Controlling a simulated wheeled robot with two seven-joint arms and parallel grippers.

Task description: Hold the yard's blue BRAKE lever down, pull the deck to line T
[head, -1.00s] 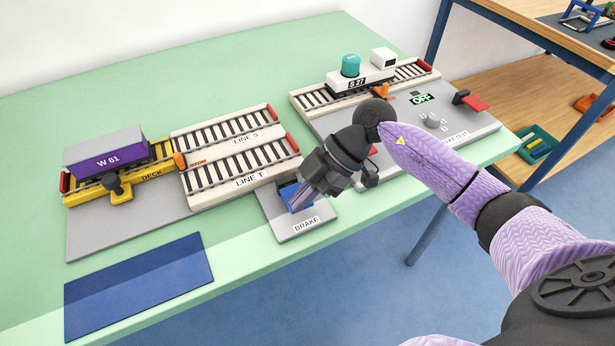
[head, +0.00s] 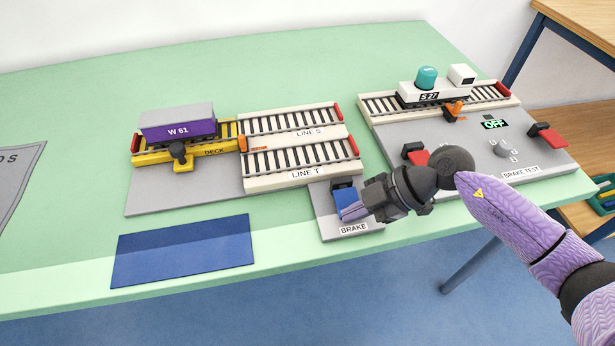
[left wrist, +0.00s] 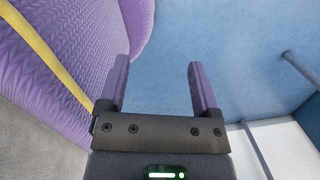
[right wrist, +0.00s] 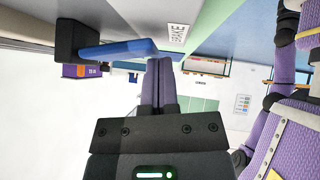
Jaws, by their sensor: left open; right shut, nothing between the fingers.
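The blue BRAKE lever (head: 343,196) stands on a grey plate (head: 329,225) in front of LINE T (head: 285,163). My right gripper (head: 352,212) is shut and empty, its fingertips over the lever's front end. In the right wrist view the fingers (right wrist: 160,65) meet or overlap the lever (right wrist: 118,48); I cannot tell whether it is pressed down. The yellow deck (head: 215,152) carries the purple wagon W 61 (head: 178,130) and appears level with LINE S (head: 290,121). Its black knob (head: 178,150) faces front. My left gripper (left wrist: 158,85) is open and empty, outside the head view.
Grey bare yard base (head: 150,195) lies in front of the deck. A BRAKE TEST station (head: 470,150) with red levers, an OFF display and wagon S 27 (head: 430,96) stands to the right.

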